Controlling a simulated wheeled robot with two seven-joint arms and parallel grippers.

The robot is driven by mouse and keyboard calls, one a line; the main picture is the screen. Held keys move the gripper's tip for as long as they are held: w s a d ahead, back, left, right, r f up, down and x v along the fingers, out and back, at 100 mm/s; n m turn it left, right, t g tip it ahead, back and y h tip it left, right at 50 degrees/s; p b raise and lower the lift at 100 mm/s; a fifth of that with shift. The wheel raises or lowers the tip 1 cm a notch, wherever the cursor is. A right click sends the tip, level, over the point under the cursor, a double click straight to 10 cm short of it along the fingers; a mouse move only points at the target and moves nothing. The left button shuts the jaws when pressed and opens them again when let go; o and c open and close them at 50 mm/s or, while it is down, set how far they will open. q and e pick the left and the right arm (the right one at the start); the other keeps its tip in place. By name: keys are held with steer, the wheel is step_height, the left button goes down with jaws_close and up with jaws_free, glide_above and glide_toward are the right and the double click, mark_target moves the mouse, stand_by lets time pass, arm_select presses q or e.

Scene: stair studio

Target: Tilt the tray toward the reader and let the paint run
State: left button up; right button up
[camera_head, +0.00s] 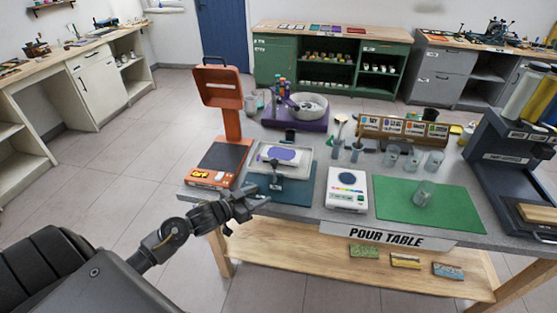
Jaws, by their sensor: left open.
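The tray (263,169) is shallow and pale, and sits near the front left of the pour table. A purple patch of paint (283,154) shows in its middle. A dark teal base or mat (292,192) lies under and in front of it. A small white and black device with a round dark face and coloured marks, perhaps the reader (347,190), stands right of the tray. My left gripper (262,199) is open and empty at the table's front edge, just before the tray's near left side. I cannot tell whether it touches anything. My right gripper is not in view.
An orange stand with a dark plate (222,157) is close on the left of the tray. Several clear cups and a purple turntable with a bowl (309,105) stand behind. The floor left is clear.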

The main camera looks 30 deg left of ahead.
mark_target(275, 161)
arm_select(q)
steer(key=w+a+r+m+t+h, duration=0.1)
steer(key=w+a+r+h, duration=0.25)
steer(key=r, duration=0.25)
steer(key=p+x, duration=0.1)
steer(key=x, duration=0.2)
steer(key=p+x, duration=0.1)
steer(key=x, duration=0.4)
steer(key=shift+w+a+r+p, duration=0.1)
steer(key=shift+w+r+p, duration=0.05)
steer(key=shift+w+p, duration=0.25)
steer(key=shift+x, duration=0.75)
steer(key=shift+c, duration=0.2)
jaws_close()
